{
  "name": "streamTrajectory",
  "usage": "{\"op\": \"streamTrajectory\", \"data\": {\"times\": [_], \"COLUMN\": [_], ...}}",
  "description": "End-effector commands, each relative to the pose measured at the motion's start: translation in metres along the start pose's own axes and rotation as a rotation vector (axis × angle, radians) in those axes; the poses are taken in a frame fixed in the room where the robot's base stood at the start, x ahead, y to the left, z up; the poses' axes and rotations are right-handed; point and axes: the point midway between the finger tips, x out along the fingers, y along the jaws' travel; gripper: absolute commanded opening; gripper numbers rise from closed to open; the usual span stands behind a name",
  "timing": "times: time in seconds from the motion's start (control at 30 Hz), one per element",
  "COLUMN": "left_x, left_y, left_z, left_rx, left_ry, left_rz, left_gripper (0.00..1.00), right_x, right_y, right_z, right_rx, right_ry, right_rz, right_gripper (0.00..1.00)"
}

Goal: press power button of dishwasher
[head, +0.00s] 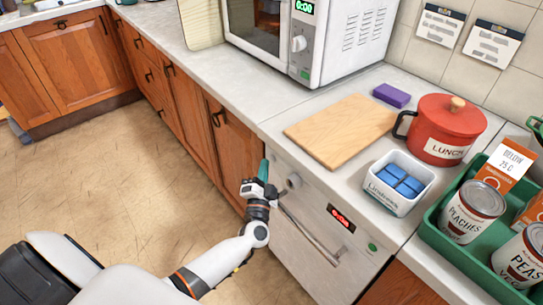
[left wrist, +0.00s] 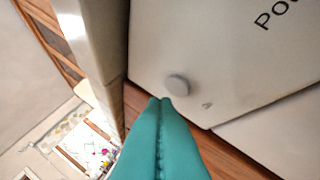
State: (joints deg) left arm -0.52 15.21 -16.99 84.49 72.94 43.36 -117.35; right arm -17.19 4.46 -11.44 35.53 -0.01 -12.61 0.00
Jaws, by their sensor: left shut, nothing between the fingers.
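The dishwasher (head: 318,192) is the white appliance under the counter, with a bar handle (head: 308,232), a red lit display (head: 341,218), a small green spot (head: 372,247) and a round grey knob (head: 293,181) at its left end. My left gripper (head: 264,168) is shut and empty at the left end of its front, just left of the knob. In the left wrist view its teal fingertips (left wrist: 160,101) appear just beside a small round grey button (left wrist: 178,85) on a pale panel. Lettering starting "Pow" (left wrist: 276,15) is partly cut off. Contact cannot be told.
On the counter above are a wooden board (head: 340,130), a white tub (head: 400,205) of blue blocks, a red pot (head: 446,125), a purple sponge (head: 391,95) and a green crate (head: 440,240) of cans. A microwave (head: 338,50) stands behind. The floor at left is clear.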

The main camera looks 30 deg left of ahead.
Motion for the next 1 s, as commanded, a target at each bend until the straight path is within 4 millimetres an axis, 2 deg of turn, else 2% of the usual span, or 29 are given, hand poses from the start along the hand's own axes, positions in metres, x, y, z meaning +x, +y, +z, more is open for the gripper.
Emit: {"op": "streamTrajectory", "data": {"times": [0.33, 0.8, 1.0], "left_x": [-0.003, -0.035, -0.042], "left_y": [0.003, 0.027, 0.031], "left_z": [-0.002, -0.025, -0.030], "left_rx": [0.001, 0.001, 0.000], "left_ry": [0.000, 0.001, 0.000], "left_rz": [0.000, -0.001, 0.001], "left_gripper": [0.00, 0.00, 0.00], "right_x": [-0.004, -0.029, -0.032], "right_y": [-0.001, -0.003, -0.003], "right_z": [0.000, 0.002, 0.002], "right_rx": [0.000, -0.002, -0.002], "right_ry": [0.000, 0.001, 0.001], "right_rz": [-0.001, -0.003, -0.003], "right_gripper": [0.00, 0.00, 0.00]}}
